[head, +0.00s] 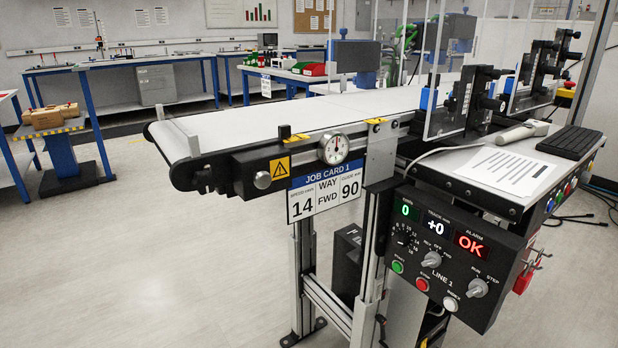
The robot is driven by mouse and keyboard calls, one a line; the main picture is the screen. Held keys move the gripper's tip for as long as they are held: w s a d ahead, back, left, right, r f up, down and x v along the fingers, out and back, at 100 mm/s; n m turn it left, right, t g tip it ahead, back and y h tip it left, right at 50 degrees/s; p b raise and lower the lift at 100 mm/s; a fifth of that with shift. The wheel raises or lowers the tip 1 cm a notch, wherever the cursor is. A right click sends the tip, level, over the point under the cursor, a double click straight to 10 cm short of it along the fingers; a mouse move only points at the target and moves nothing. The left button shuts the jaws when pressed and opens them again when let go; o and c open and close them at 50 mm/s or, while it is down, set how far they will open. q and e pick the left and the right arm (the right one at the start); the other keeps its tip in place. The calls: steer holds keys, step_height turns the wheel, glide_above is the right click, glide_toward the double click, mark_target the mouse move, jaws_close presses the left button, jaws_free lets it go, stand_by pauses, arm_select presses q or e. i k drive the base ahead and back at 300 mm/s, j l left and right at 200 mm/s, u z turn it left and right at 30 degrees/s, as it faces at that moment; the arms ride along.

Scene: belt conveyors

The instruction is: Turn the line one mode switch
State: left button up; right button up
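The line 1 control panel (462,245) is a black box at the lower right, below the conveyor's side. Its mode switch (477,288) is a grey knob at the panel's lower right, between the labels RUN and STEP. I cannot tell clearly which label it points to. A similar grey knob (431,259) marked REV, OFF, FWD sits to its upper left. The displays (436,227) read 0, +0 and a red OK under ALARM. Neither of my grippers is in view.
The belt conveyor (300,112) carries a job card (325,190) reading speed 14, way FWD, guide 90. Start (397,267), stop (422,284) and index (450,304) buttons are near the switch. Red padlocks (527,272) hang right of the panel. Floor in front is clear.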

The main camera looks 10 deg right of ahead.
mark_target(478, 288)
steer(key=l+z, duration=0.1)
steer(key=z, duration=0.3)
steer(key=i+z, duration=0.1)
steer(key=z, duration=0.35)
steer(key=i+l+z, duration=0.1)
steer(key=z, duration=0.3)
